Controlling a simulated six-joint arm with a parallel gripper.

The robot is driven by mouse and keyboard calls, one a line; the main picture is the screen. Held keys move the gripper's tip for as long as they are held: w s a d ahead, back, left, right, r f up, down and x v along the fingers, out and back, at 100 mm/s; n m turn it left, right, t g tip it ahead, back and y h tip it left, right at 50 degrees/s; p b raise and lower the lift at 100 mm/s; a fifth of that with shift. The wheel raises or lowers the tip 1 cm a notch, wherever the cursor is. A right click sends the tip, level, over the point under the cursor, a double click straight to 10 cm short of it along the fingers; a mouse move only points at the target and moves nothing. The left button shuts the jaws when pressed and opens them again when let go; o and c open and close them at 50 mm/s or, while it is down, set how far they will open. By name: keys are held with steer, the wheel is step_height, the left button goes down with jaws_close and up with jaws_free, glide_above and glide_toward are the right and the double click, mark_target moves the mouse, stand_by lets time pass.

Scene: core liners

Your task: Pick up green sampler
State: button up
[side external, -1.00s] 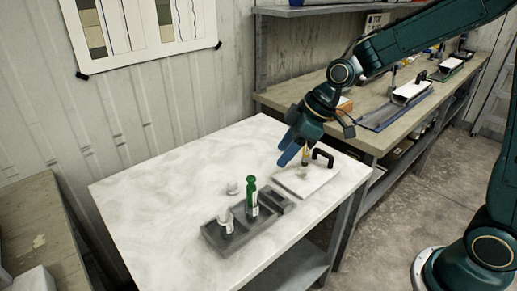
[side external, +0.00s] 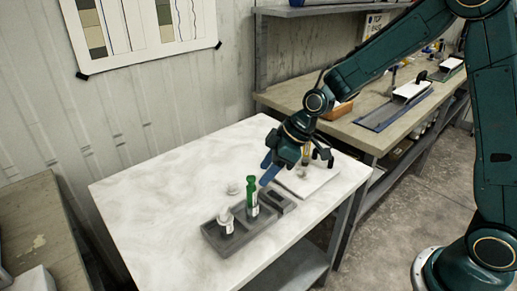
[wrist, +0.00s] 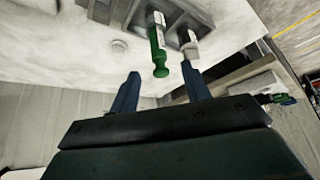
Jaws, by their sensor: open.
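The green sampler (side external: 252,192) stands upright in a dark grey rack (side external: 215,237) on the white table, with a white label on its lower part. In the wrist view the green sampler (wrist: 158,52) shows just beyond the fingertips, roughly between them. My gripper (side external: 267,170) is open and empty, above the table and to the right of the sampler, apart from it. Its two blue fingers also show in the wrist view (wrist: 163,82). The sampler's bottom end is hidden in the rack.
A white-topped sampler (side external: 225,217) stands in the rack left of the green one. A small white cap (side external: 233,188) lies on the table behind. The table's left half is clear.

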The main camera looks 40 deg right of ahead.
mark_target(253, 185)
steer(key=shift+x, duration=1.45)
steer(key=shift+x, duration=2.6)
steer(key=shift+w, duration=0.15)
jaws_close()
steer(key=shift+r, duration=0.2)
step_height(253, 185, up, 20)
steer(key=shift+f, duration=0.15)
